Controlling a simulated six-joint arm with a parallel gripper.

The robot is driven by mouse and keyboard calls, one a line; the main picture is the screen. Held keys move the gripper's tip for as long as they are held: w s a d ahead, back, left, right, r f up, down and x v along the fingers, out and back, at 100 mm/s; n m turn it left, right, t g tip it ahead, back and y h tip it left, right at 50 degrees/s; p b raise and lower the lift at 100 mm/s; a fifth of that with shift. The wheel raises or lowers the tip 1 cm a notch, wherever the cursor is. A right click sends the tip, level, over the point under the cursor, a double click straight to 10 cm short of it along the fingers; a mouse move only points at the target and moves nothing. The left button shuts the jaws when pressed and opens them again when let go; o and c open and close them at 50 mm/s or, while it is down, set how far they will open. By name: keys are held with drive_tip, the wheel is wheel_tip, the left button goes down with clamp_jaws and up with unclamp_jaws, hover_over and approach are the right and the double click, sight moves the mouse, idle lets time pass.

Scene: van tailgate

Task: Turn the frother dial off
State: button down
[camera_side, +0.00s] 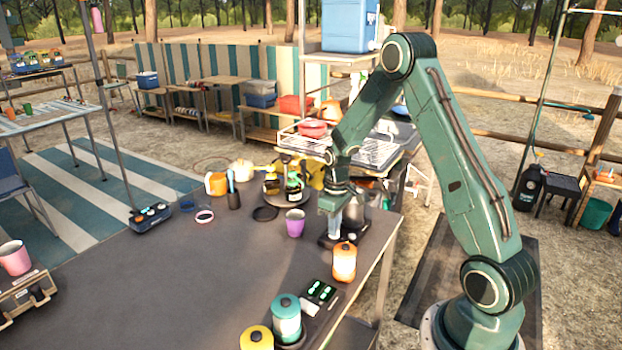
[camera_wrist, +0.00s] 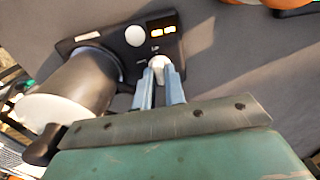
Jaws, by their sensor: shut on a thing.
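The frother is a dark device with a flat base (camera_wrist: 110,40) and a dark jug (camera_wrist: 85,80) on it, seen in the wrist view. The base carries a large white round knob (camera_wrist: 135,35), a lit orange display (camera_wrist: 163,31) and a small pale dial (camera_wrist: 160,65). My gripper (camera_wrist: 160,75) is shut on this small dial, one blue-grey finger on each side. The fingers partly hide the dial, and its setting cannot be read. In the side view my gripper (camera_side: 334,232) points down at the frother base (camera_side: 325,241) near the table's right edge.
A purple cup (camera_side: 295,222) stands just left of my gripper. An orange canister (camera_side: 344,262) stands close in front. A teal canister (camera_side: 287,318), a yellow one (camera_side: 256,338) and a small device with green displays (camera_side: 320,291) are nearer the camera. The table's (camera_side: 170,285) left-middle is clear.

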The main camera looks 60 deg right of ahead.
idle(0.4)
drive_tip(key=c, duration=1.7)
unclamp_jaws()
drive_tip(key=shift+c, duration=0.2)
wheel_tip(320, 180, up, 14)
